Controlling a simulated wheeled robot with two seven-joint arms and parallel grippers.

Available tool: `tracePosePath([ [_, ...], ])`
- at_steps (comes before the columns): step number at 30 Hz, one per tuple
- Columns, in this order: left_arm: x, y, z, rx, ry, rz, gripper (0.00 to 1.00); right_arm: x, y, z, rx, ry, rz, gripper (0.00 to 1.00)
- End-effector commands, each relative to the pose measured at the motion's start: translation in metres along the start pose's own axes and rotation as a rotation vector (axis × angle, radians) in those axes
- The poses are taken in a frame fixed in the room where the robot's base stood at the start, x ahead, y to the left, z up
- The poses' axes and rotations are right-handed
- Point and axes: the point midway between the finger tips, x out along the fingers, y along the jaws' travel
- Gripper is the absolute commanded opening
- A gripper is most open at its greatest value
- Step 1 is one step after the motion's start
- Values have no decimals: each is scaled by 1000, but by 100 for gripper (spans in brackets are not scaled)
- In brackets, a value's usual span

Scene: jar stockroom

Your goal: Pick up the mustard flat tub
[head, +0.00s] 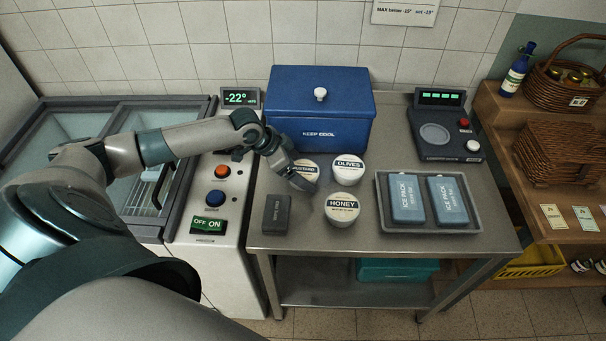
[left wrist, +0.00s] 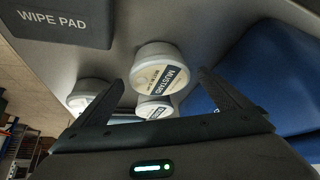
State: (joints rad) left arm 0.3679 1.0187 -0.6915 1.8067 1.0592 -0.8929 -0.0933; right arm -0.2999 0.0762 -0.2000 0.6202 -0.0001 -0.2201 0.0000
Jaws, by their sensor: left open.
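The mustard flat tub (head: 307,167) is a low round white tub with a dark label band on its lid. It stands on the steel table, partly covered by my left gripper (head: 303,180) in the head view. In the left wrist view the mustard tub (left wrist: 158,66) shows ahead, between the two open fingers. My left gripper is open and empty. I cannot tell whether a finger touches the tub. My right gripper is not in view.
The olives tub (head: 348,169) and honey tub (head: 342,208) stand close to the right. A dark wipe pad (head: 276,214) lies in front, left. A blue keep-cool box (head: 318,105) stands behind. A grey tray (head: 430,226) holds ice packs. A scale (head: 446,135) stands at back right.

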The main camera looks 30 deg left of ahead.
Motion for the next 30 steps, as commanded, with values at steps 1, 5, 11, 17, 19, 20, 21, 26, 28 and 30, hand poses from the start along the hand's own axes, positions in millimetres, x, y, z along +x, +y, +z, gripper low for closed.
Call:
tracePosePath([
  [1, 0, 0, 0, 0, 0, 0, 96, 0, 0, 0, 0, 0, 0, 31],
  [5, 0, 0, 0, 0, 0, 0, 96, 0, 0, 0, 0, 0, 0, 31],
  [11, 0, 0, 0, 0, 0, 0, 60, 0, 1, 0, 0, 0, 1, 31],
  [17, -1, 0, -1, 0, 1, -1, 44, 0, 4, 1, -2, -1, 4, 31],
  [19, -1, 0, -1, 0, 1, -1, 44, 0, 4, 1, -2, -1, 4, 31],
  [20, -1, 0, -1, 0, 1, -1, 44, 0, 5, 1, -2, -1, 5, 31],
  [21, -1, 0, -1, 0, 2, -1, 44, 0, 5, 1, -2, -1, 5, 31],
  [26, -6, -1, -4, 1, 2, -2, 44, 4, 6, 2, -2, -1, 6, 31],
  [28, -10, -2, -7, 2, 2, -3, 44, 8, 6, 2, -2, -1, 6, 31],
  [30, -17, -1, -11, 3, 3, -3, 44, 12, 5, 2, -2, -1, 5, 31],
])
